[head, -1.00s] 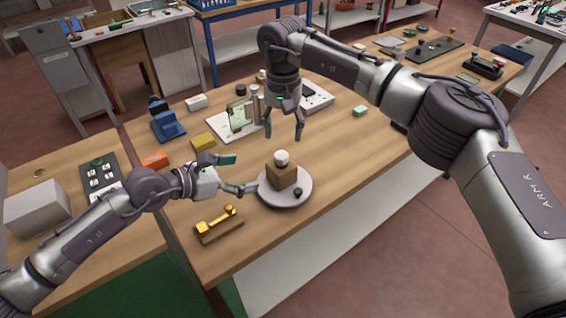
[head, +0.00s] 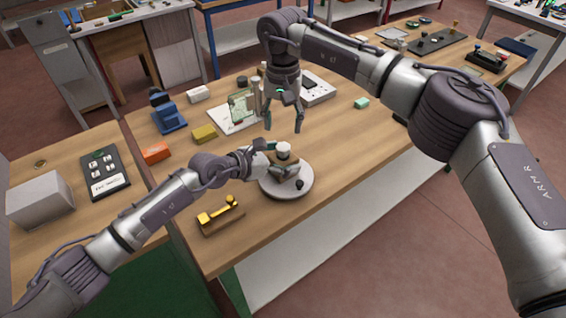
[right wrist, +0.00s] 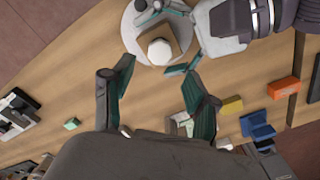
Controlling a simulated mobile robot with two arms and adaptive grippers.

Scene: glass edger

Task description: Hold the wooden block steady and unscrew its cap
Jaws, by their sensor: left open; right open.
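The wooden block (head: 293,157) stands on a round light plate (head: 303,187) with its white cap (head: 283,148) on top. In the right wrist view the cap (right wrist: 159,50) shows from above on the block (right wrist: 172,30). My left gripper (head: 283,160) is open, with its fingers around the block; it partly hides the block in the head view. In the right wrist view its fingers (right wrist: 165,38) lie on two sides of the block. Contact cannot be told. My right gripper (head: 284,122) points down, open and empty, above and behind the block.
A small black knob (head: 299,184) is on the plate. A wooden piece with yellow parts (head: 220,215) lies at the front left. Orange (head: 156,153) and yellow (head: 204,133) blocks and a blue device (head: 169,117) stand further left. The table right of the plate is clear.

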